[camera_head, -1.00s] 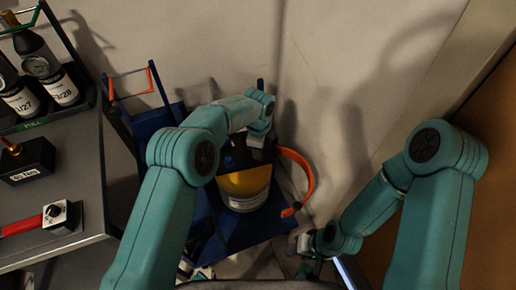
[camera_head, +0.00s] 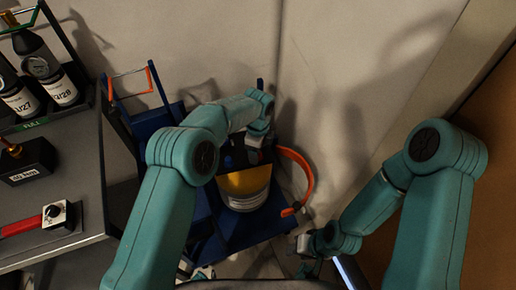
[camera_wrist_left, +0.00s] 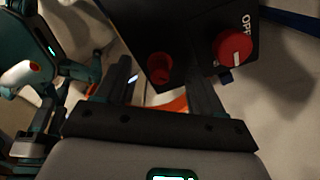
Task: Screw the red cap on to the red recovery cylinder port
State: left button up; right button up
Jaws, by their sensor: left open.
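A red ribbed cylindrical piece (camera_wrist_left: 159,67) stands on the black box (camera_wrist_left: 185,30) in the left wrist view; I cannot tell whether it is the bare port or has the cap on it. My left gripper (camera_wrist_left: 157,76) is open, with one finger on each side of this piece; contact is not clear. In the head view the left gripper (camera_head: 256,146) is above the yellow cylinder (camera_head: 245,188), and the red piece is hidden there. My right gripper (camera_head: 304,258) is low at the right; its jaws are too small to read. No separate red cap is identifiable.
A red knob (camera_wrist_left: 233,48) marked OFF sits on the box close to my left gripper's right finger. An orange curved hose (camera_head: 306,178) bends beside the cylinder. The blue cart (camera_head: 250,232) surrounds it. A grey bench (camera_head: 75,165) with bottles stands at left.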

pick_arm(q)
notch_tip(320, 180, up, 16)
jog(key=p, duration=0.3)
jog(key=shift+r, duration=0.15)
pick_arm(e)
notch_tip(320, 180, up, 3)
jog(key=shift+r, duration=0.15)
